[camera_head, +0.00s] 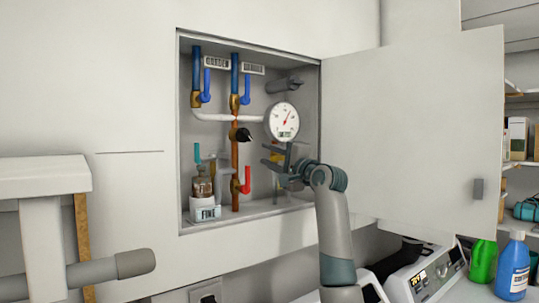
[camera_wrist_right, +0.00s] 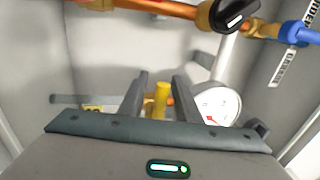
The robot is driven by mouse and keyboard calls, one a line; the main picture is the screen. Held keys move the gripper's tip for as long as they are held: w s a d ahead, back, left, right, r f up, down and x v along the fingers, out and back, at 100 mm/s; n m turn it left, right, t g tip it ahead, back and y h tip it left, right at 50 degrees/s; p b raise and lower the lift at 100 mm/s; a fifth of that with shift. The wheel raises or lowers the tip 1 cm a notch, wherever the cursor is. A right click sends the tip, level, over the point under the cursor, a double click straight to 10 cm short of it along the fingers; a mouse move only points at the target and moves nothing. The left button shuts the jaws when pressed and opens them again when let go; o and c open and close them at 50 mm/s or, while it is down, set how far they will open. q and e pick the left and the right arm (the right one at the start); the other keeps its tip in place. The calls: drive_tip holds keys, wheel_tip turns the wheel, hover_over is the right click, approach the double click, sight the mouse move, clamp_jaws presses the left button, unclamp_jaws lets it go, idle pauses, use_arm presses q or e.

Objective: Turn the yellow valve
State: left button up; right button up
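The yellow valve (camera_wrist_right: 161,99) shows in the right wrist view as a short yellow handle between my right gripper's two dark fingers (camera_wrist_right: 160,82). Gaps show on both sides of it, and contact cannot be told. In the head view my right gripper (camera_head: 273,155) reaches into the wall recess just below the round white gauge (camera_head: 283,121). It is open, and a little yellow (camera_head: 277,157) shows behind its fingers, mostly hidden. My left gripper is not in view.
Bottles (camera_head: 512,266) stand at lower right.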

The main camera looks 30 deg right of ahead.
clamp_jaws()
